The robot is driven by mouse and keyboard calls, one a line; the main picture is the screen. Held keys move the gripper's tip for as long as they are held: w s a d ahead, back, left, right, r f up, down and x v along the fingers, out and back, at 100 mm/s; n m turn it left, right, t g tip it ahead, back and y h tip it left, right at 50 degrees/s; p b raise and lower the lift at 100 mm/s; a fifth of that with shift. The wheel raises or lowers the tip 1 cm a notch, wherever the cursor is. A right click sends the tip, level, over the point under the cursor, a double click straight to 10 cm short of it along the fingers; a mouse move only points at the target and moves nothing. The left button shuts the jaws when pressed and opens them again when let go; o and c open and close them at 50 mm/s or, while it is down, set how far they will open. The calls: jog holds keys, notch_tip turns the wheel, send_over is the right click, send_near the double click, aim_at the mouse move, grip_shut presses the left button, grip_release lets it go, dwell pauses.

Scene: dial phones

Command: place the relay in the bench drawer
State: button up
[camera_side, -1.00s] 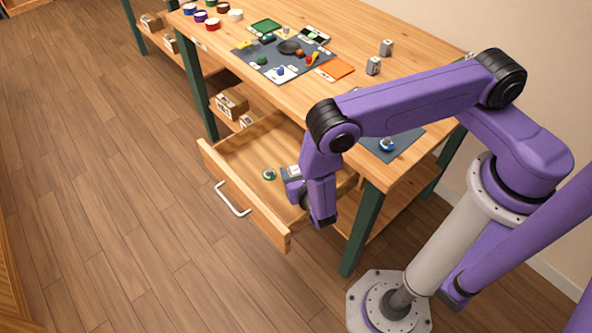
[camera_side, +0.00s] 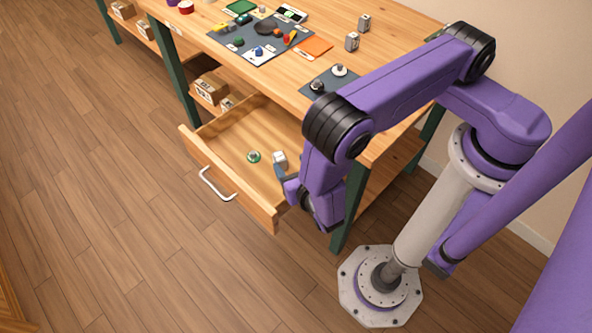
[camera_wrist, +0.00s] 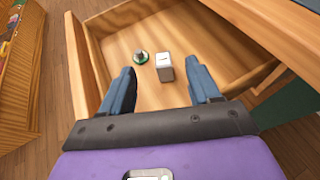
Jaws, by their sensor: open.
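A small pale box with a dark mark on its face, which looks like the relay (camera_side: 280,158), rests on the floor of the pulled-out wooden bench drawer (camera_side: 228,176). In the wrist view the relay (camera_wrist: 164,68) stands beyond and between my blue fingertips, with gaps on both sides. My gripper (camera_side: 287,178) is open and empty, at the right end of the drawer; the wrist view shows its two fingers (camera_wrist: 161,76) spread apart. The arm partly hides the drawer's right end in the side view.
A small green round part with a metal top (camera_side: 253,156) lies left of the relay in the drawer. Drawer floor further left is bare.

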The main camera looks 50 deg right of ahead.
jog(key=shift+v, duration=1.3)
jog(key=s+d+r+m+g+h, duration=0.1)
jog(key=d+r+m+g, duration=0.2)
jog(key=r+m, duration=0.3)
jog(key=s+d+r+m+g+h, duration=0.1)
jog(key=s+d+r+m+g, duration=0.2)
jog(key=r, duration=0.6)
jog(key=s+d+r+m+g+y, duration=0.6)
jog(key=s+r+m, duration=0.4)
jog(key=r, duration=0.2)
jog(key=d+y, duration=0.1)
jog(key=d, duration=0.1)
jog(key=shift+s+d, duration=0.35)
jog(key=shift+s, duration=0.05)
jog(key=shift+c, duration=0.3)
